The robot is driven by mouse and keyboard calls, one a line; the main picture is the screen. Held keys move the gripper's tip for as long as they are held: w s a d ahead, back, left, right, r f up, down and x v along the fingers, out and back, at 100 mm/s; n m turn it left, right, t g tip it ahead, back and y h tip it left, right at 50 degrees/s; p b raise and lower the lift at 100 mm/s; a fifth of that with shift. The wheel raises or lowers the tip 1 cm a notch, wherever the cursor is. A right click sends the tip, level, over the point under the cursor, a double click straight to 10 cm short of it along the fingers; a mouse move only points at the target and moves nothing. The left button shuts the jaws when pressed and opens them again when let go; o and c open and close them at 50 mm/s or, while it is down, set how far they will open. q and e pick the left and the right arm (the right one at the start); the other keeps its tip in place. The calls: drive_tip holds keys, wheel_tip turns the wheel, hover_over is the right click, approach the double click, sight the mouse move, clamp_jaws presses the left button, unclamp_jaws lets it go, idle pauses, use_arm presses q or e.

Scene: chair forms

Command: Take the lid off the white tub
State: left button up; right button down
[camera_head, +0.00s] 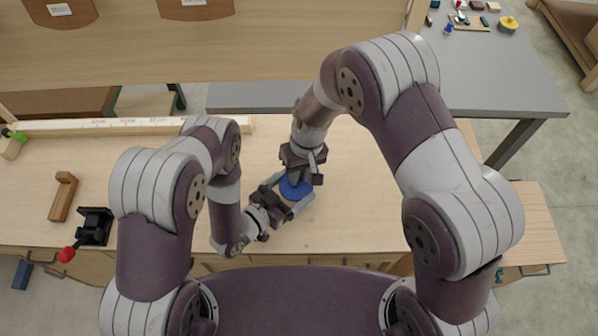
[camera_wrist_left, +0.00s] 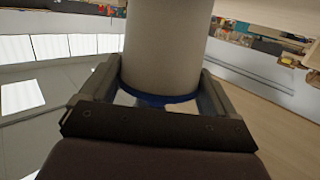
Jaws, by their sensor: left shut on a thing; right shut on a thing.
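The white tub (camera_wrist_left: 165,45) fills the upper middle of the left wrist view as a pale cylinder; a blue band crosses its lower end. My left gripper (camera_head: 288,193) comes in from the lower left. Its two fingers are spread around the tub and shut on it, one on each side. My right gripper (camera_head: 304,180) points down from above, shut at the lid. Its contact is mostly hidden. I cannot tell whether the lid is apart from the tub.
The wooden workbench (camera_head: 350,200) is clear right of the grippers. A wooden mallet-like block (camera_head: 62,197) and a black clamp with a red knob (camera_head: 93,227) lie at the left. A long pale beam (camera_head: 130,126) lies behind. A grey table (camera_head: 490,75) with small items stands at the back right.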

use_arm(q)
drive_tip(key=shift+s+d, duration=0.15)
drive_tip(key=shift+d, duration=0.15)
use_arm(e)
drive_tip(key=shift+w+a+r, duration=0.15)
drive_tip(key=shift+w+a, duration=0.05)
drive_tip(key=shift+a, duration=0.1)
drive_tip(key=shift+r+t+h, duration=0.3)
drive_tip(key=shift+r+h, duration=0.25)
drive_tip(key=shift+h, duration=0.05)
drive_tip(key=shift+d+f, duration=0.1)
drive_tip(key=shift+d, duration=0.05)
use_arm(q)
drive_tip(key=shift+a, duration=0.1)
use_arm(e)
drive_tip(key=c, duration=1.4)
unclamp_jaws()
drive_tip(key=shift+s, duration=0.1)
use_arm(q)
drive_tip(key=o, duration=1.2)
use_arm(e)
wheel_tip(320, 180, up, 12)
